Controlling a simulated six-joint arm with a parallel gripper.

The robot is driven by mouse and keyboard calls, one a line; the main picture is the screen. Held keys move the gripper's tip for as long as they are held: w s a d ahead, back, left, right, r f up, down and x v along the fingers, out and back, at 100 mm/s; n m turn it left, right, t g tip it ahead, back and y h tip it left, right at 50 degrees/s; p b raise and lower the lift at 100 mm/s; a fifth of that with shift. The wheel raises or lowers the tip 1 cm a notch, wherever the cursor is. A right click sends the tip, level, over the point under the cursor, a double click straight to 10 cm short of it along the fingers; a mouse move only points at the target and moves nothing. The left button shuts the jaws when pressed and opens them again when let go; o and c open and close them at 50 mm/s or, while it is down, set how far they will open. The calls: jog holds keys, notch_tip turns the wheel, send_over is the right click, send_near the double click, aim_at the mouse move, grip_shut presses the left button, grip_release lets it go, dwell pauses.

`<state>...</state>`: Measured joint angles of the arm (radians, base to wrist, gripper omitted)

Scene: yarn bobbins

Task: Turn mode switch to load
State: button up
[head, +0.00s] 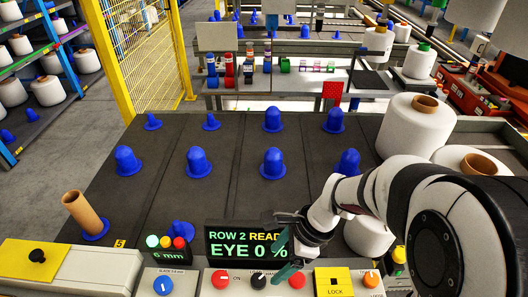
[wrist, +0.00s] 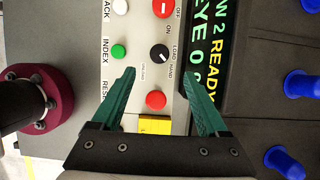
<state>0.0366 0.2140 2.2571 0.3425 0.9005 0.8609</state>
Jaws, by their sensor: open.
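The mode switch (wrist: 160,53) is a black round knob on the light control panel, with LOAD, HAND and a smaller label printed around it in the wrist view. It has a pale pointer mark, but I cannot tell surely which label it points to. The knob also shows in the head view (head: 258,280), partly beside my gripper. My gripper (wrist: 158,73) has two green fingers, open and empty, with the knob lying just beyond the gap between the tips. In the head view my gripper (head: 289,268) hangs low over the panel, in front of the display.
A display (head: 247,241) reads ROW 2 READY, EYE 0 %, close to my gripper. Red buttons (wrist: 155,100) (wrist: 164,8) flank the knob, and a yellow LOCK block (head: 334,281) is to the right. Blue pegs (head: 273,163) stand on the dark table behind.

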aim_at(258, 279)
jog(key=x, duration=1)
grip_shut()
jog(key=shift+a, duration=0.1)
jog(key=n+g, duration=0.1)
jog(key=n, duration=0.3)
jog(key=shift+w+n+g, duration=0.1)
jog(key=shift+n+g, duration=0.2)
jog(key=shift+g, duration=0.1)
jog(key=shift+a+r+n+g+h, duration=0.1)
jog(key=shift+n+g+h, duration=0.2)
jog(key=shift+n, duration=0.75)
jog(key=shift+a+n+g+h, duration=0.15)
jog(key=shift+n+g, duration=0.25)
jog(key=shift+n, duration=0.65)
jog(key=shift+d, duration=0.1)
